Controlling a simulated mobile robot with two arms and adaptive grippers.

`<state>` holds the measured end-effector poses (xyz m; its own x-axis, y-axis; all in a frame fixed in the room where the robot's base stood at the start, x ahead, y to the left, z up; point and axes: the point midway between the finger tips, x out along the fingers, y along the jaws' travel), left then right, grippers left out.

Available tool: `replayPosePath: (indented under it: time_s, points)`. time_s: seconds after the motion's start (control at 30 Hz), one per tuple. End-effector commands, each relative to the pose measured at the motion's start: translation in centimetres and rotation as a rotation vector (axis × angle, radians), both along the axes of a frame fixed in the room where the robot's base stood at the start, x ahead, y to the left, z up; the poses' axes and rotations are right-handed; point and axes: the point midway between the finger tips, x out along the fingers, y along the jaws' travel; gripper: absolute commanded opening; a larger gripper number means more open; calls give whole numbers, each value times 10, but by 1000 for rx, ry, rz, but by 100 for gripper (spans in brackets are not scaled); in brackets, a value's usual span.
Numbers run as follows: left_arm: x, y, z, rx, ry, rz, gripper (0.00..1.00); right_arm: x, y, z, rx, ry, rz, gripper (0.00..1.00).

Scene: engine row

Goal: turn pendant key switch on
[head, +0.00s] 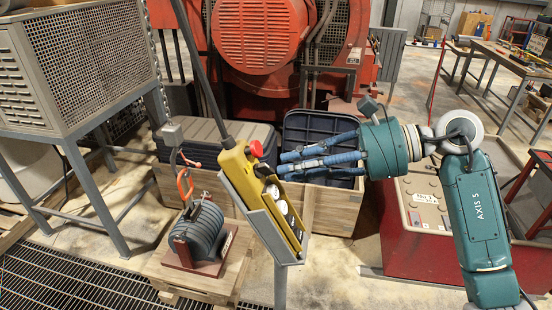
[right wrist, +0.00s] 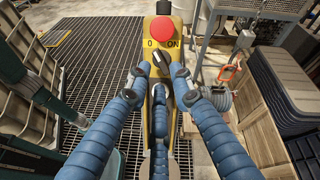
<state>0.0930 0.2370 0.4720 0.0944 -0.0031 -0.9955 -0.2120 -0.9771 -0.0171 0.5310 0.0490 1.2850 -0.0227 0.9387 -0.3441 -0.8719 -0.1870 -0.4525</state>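The yellow pendant (head: 236,168) sits tilted in a grey holder on a post, at the middle of the head view. Its red mushroom button (head: 256,148) is at the upper end. In the right wrist view the pendant face (right wrist: 177,22) shows the marks 0 and ON. The small dark key switch (right wrist: 156,56) below them appears to point up-left, toward the 0 side. My right gripper (head: 283,163) reaches in from the right, its blue fingers beside the switch. In the wrist view its two upper fingertips (right wrist: 160,73) are apart, with the switch between and just beyond them. My left gripper is not in view.
A black cable (head: 203,77) runs up from the pendant. A red engine (head: 262,40) is behind, and a perforated metal cabinet (head: 90,60) is at left.

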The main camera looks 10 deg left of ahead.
Motion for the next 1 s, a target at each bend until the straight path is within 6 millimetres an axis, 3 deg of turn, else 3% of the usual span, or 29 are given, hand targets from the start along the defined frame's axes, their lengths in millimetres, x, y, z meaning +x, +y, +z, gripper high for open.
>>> replayPosePath:
  time_s: [0.03,0.23,0.6,0.63,0.73,1.0]
  points:
    - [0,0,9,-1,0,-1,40,-1,10,1,3,4,2,22]
    - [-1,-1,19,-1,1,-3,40,-1,32,-9,3,3,0,22]
    - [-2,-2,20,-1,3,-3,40,-1,38,-14,2,1,-2,22]
    - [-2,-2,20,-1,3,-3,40,-1,38,-14,2,1,-2,20]
    - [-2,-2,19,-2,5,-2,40,0,38,-14,2,1,-2,0]
    - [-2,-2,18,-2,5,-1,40,-1,38,-14,2,9,-5,0]
